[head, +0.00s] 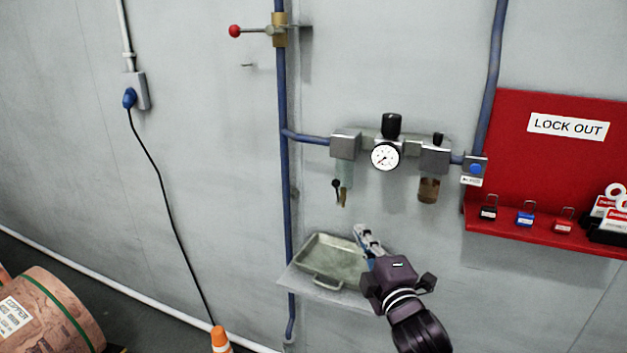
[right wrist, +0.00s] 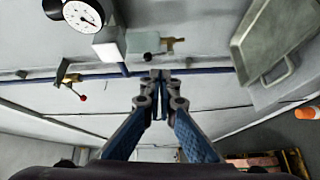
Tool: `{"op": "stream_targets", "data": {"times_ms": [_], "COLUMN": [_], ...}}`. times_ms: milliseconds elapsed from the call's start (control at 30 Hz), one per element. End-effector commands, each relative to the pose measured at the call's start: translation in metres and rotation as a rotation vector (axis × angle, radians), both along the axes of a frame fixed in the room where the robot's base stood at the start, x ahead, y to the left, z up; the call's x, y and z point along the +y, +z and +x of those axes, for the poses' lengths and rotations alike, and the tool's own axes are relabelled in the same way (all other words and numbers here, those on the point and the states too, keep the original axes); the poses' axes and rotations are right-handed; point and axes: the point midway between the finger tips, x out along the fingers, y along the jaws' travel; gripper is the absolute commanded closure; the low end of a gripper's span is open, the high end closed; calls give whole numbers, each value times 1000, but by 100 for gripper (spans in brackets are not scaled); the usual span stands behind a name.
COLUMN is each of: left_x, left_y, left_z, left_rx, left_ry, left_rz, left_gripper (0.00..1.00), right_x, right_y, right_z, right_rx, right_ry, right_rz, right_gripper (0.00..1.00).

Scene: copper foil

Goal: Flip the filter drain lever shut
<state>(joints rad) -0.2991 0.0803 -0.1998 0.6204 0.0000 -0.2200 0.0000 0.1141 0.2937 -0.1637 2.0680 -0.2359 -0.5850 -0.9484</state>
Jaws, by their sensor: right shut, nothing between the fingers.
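The filter (head: 345,145) hangs on the wall left of the gauge, with a clear greenish bowl (head: 346,175) below it. A brass drain fitting (head: 343,198) comes out under the bowl and points down. The small drain lever (head: 335,184) with a dark tip sticks out to its left. In the right wrist view the brass drain (right wrist: 174,41) shows beyond the fingertips, apart from them. My right gripper (head: 363,233) is shut and empty, below and slightly right of the drain, in front of the tray. It also shows in the right wrist view (right wrist: 160,78). My left gripper is out of view.
A metal tray (head: 318,280) sits on a small shelf below the drain. A pressure gauge (head: 385,157) and lubricator (head: 429,188) are to the right. A red-knobbed valve lever (head: 235,31) is on the blue pipe (head: 283,100). A red lock-out board (head: 550,200) stands far right.

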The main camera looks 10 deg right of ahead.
Motion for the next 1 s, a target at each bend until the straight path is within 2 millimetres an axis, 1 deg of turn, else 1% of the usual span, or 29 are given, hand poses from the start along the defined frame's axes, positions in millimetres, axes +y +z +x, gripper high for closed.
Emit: {"op": "stream_targets", "data": {"times_ms": [33,133,433,567,667,767,1000], "left_x": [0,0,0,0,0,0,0], "left_y": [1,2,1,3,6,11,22], "left_z": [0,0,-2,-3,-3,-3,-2], "left_rx": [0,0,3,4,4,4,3], "left_ry": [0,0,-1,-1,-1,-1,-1], "left_rz": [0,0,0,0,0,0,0], "left_gripper": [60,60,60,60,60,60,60], "right_x": [0,1,1,1,1,1,2], "right_y": [11,21,21,22,23,26,28], "right_z": [-2,-4,-4,1,11,27,70], "right_rx": [-16,-33,-34,-34,-33,-34,-33], "right_ry": [1,0,0,0,-1,0,-1], "right_rz": [-13,-25,-26,-26,-25,-25,-25], "right_gripper": [100,100,100,100,100,100,100]}}
